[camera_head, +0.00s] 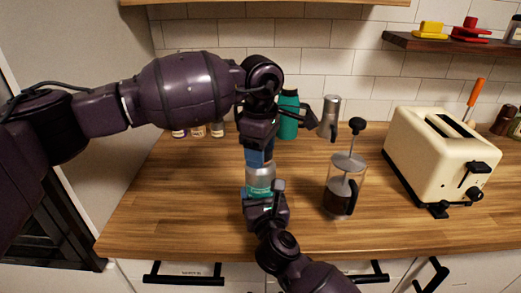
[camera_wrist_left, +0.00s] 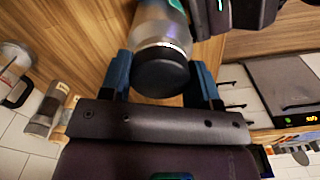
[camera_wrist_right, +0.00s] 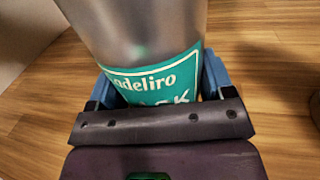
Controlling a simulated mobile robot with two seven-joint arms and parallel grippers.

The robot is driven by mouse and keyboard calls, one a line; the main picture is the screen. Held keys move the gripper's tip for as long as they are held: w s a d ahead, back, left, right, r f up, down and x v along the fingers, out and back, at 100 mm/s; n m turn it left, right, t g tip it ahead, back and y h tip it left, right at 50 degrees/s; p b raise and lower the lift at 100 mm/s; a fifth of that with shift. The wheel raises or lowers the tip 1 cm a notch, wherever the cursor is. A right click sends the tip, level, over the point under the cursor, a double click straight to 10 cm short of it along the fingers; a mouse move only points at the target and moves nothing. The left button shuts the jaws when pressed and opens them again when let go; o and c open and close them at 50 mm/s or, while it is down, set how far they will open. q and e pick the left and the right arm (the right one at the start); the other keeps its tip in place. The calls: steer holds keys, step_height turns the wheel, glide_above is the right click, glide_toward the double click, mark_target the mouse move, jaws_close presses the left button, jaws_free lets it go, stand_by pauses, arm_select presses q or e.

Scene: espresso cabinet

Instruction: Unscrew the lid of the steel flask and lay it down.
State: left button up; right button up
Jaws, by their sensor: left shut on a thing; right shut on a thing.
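The steel flask (camera_head: 261,178) stands upright near the front of the wooden counter, with a teal label that shows in the right wrist view (camera_wrist_right: 150,86). Its black lid (camera_wrist_left: 160,72) is on the flask's top in the left wrist view; in the head view my left gripper hides it. My left gripper (camera_head: 259,156) comes from above, its blue fingers shut on either side of the lid. My right gripper (camera_head: 262,196) comes from the front, low down, shut around the flask's body at the label. Any gap between lid and flask is too small to tell.
A French press (camera_head: 341,188) stands close right of the flask. A cream toaster (camera_head: 440,152) is farther right. A teal bottle (camera_head: 289,118), a metal pot (camera_head: 330,117) and small jars (camera_head: 198,131) stand behind. The counter (camera_head: 170,205) left of the flask is clear.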

arm_select(q)
steer(key=n, duration=0.6)
steer(key=shift+n, duration=0.4)
steer(key=shift+r, duration=0.1)
steer(key=o, duration=1)
steer(key=shift+r, duration=2.35)
steer(key=shift+c, duration=0.4)
step_height(320, 180, up, 3)
steer(key=shift+r+m, duration=0.2)
steer(key=shift+m, duration=0.9)
steer(key=shift+f, duration=3.85)
steer(key=shift+c, duration=0.2)
